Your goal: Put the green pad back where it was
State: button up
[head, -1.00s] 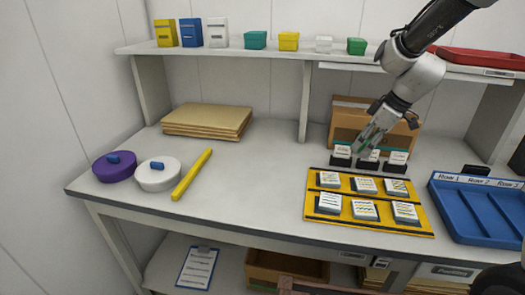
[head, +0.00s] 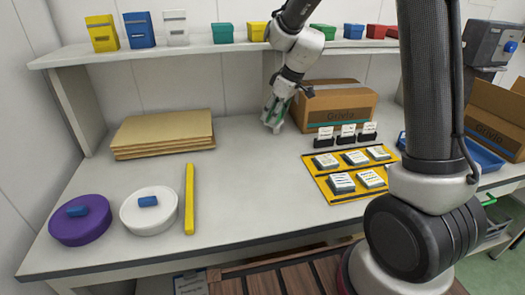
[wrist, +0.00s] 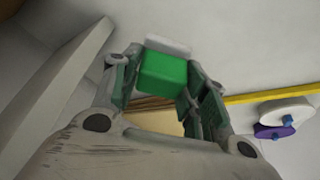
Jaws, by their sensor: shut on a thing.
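The green pad (wrist: 163,71) shows in the wrist view as a bright green block with a pale grey-white part along its far side. It sits between the two fingers of my gripper (wrist: 165,92), which is shut on it. In the head view my gripper (head: 272,118) points down over the back of the table, just left of the cardboard box. The pad cannot be made out clearly there, among the greenish fingers.
A cardboard box (head: 345,104) stands right of my gripper, behind small card holders (head: 348,134) and a yellow tray (head: 317,174). A shelf (head: 190,52) with small coloured boxes runs above. Brown boards (head: 163,131) lie left. The table's middle is clear.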

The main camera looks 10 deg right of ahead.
jog(key=shift+d+f, duration=0.1)
jog(key=shift+f, duration=0.05)
notch_tip(320, 180, down, 10)
jog(key=shift+r, duration=0.15)
dwell(0.3)
jog(key=o, duration=1.1)
jog(key=shift+c, duration=0.2)
